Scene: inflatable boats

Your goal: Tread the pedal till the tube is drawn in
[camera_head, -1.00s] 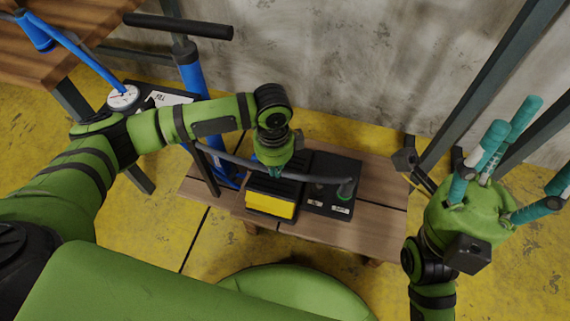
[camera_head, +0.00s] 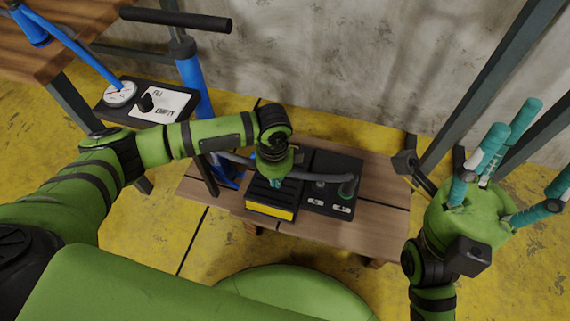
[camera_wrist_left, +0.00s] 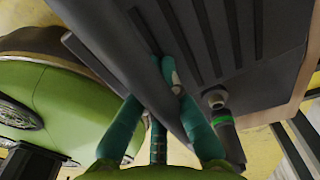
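The foot pump's pedal (camera_head: 270,194) is a black ribbed plate over a narrow yellow front (camera_head: 268,208) on the low wooden bench. My left gripper (camera_head: 276,183) is above it with its fingers together, tips at or very near the ribbed top; exact contact is unclear. In the left wrist view its teal fingers (camera_wrist_left: 165,75) close together beside the dark ribs, with a thick grey tube crossing close by. My right gripper (camera_head: 500,165) is open and empty, fingers spread.
A gauge (camera_head: 120,94) and black knob (camera_head: 147,103) sit on a panel with a FILL/EMPTY card (camera_head: 165,108). A blue hand pump (camera_head: 190,80) stands behind my left forearm. The bench (camera_head: 385,205) is bare at right. Dark metal posts rise near my right gripper.

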